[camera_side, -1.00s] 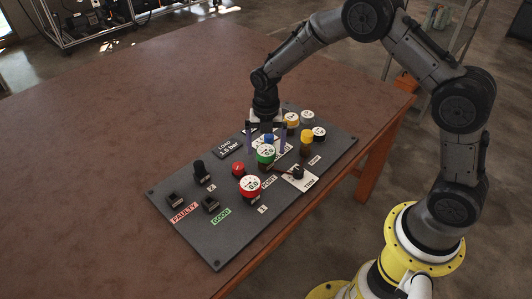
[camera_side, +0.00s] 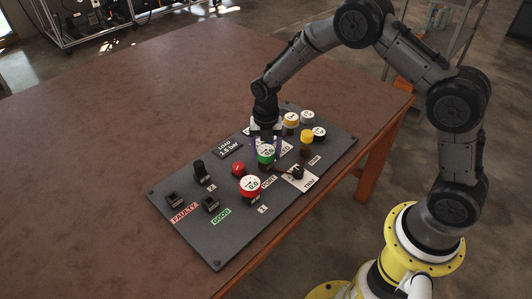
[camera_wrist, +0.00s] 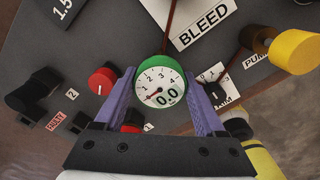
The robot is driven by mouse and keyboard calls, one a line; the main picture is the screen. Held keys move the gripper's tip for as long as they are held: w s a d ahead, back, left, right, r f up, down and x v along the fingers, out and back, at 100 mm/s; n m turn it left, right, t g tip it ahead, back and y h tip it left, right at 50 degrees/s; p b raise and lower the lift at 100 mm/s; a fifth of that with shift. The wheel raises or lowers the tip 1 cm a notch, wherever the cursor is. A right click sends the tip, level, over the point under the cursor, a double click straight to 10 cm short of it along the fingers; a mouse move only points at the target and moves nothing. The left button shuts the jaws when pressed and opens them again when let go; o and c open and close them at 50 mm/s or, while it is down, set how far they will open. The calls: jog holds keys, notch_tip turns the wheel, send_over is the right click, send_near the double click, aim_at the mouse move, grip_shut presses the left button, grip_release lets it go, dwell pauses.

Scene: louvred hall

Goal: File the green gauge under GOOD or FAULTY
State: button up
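The green gauge (camera_side: 265,154) stands upright on the dark panel. It also shows in the wrist view (camera_wrist: 160,82), with a white dial and "0.0" in its small display. My gripper (camera_side: 266,147) is lowered over it, with one purple finger on each side. The fingers look open, with small gaps beside the gauge; contact is not clear. A black holder (camera_side: 173,199) sits by the red FAULTY label (camera_side: 184,212). Another black holder (camera_side: 210,204) sits by the green GOOD label (camera_side: 221,216). Both holders look empty.
A red-rimmed gauge (camera_side: 250,185) stands close in front of the green one. A red knob (camera_side: 238,169), a black post (camera_side: 199,167), yellow-topped parts (camera_side: 307,136) and a black knob (camera_side: 297,173) stand nearby. The brown table (camera_side: 110,130) is clear to the left.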

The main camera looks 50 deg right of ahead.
aim_at(266, 150)
grip_shut()
jog(key=shift+r, duration=0.25)
jog(key=shift+r, duration=4.05)
